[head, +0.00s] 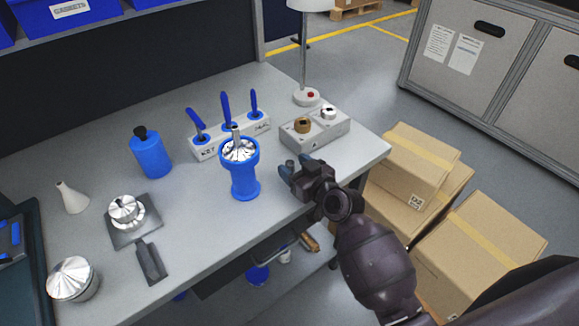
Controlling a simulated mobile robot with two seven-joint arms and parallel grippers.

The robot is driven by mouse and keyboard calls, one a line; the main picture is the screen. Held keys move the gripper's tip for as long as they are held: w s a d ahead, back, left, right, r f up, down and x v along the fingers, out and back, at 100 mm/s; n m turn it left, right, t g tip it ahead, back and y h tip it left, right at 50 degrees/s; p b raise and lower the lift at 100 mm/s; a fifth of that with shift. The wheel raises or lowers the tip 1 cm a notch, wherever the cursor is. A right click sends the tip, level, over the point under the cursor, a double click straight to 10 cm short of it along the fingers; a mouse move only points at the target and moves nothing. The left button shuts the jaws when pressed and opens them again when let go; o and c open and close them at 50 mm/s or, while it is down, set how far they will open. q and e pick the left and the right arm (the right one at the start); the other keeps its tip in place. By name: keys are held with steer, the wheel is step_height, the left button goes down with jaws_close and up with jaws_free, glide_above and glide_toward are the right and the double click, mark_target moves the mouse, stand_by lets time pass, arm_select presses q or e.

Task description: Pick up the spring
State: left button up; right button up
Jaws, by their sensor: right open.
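I cannot make out a coiled spring for certain. A grey block (340,133) near the table's right end carries a small brass-coloured piece (302,125) and a small silver piece (328,112); both are too small to identify. A blue stand (243,182) holds a silver finned part (238,151) with a rod standing up from it. My right gripper (299,170) is open over the table's front right part, just right of the blue stand and in front of the grey block. Nothing shows between its fingers. My left gripper is not in view.
A rack (205,153) with blue-handled tools stands behind the blue stand. A blue bottle (151,155), white cone (72,198), dark plate with a silver part (134,226) and silver domed part (73,279) stand left. A lamp (306,97) stands at the back. Cardboard boxes (485,250) are right.

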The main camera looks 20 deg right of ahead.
steer(key=shift+w, duration=0.25)
steer(key=shift+c, duration=0.4)
steer(key=c, duration=0.9)
steer(key=f+v, duration=0.1)
steer(key=v, duration=0.5)
steer(key=f+v, duration=0.1)
steer(key=v, duration=1)
steer(key=shift+s+d+f, duration=0.1)
steer(key=shift+s+f, duration=0.2)
steer(key=shift+s, duration=0.3)
